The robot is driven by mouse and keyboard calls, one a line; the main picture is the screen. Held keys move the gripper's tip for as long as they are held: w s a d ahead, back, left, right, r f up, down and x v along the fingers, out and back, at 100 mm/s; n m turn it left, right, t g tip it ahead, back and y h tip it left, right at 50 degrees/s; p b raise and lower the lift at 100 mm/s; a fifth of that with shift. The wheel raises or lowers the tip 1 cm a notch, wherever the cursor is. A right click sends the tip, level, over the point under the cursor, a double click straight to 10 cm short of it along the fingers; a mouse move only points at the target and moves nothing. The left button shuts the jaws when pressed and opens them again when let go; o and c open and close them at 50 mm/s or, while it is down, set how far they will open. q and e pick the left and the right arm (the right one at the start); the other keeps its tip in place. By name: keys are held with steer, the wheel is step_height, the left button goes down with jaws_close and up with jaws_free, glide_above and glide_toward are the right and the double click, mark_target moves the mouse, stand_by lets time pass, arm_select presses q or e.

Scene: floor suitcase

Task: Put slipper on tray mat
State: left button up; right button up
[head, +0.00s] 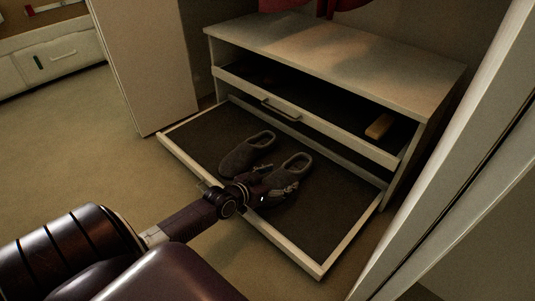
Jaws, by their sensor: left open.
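Two dark grey slippers lie side by side on the dark tray mat (325,215) of the pulled-out lower tray. The left slipper (245,155) lies flat and clear of my gripper. The right slipper (293,168) is partly hidden behind my left gripper (282,188). My left gripper is open, at the near end of that slipper, just inside the tray's front rim. I cannot tell whether its fingers touch the slipper. My right gripper is not in view.
The tray has a raised pale rim (295,250). Above it is a shelf drawer with a handle (281,109) and a wooden brush-like object (379,126). A pale door panel (460,170) stands close on the right. The tray's right part is bare, and floor (90,150) is clear at left.

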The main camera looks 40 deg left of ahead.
arm_select(q)
steer(key=p+v, duration=0.4)
steer(key=v, duration=0.4)
steer(key=shift+d+r+p, duration=0.1)
steer(key=shift+r+p, duration=0.1)
steer(key=shift+p, duration=0.1)
steer(key=shift+s+r, duration=0.15)
steer(key=shift+s, duration=0.5)
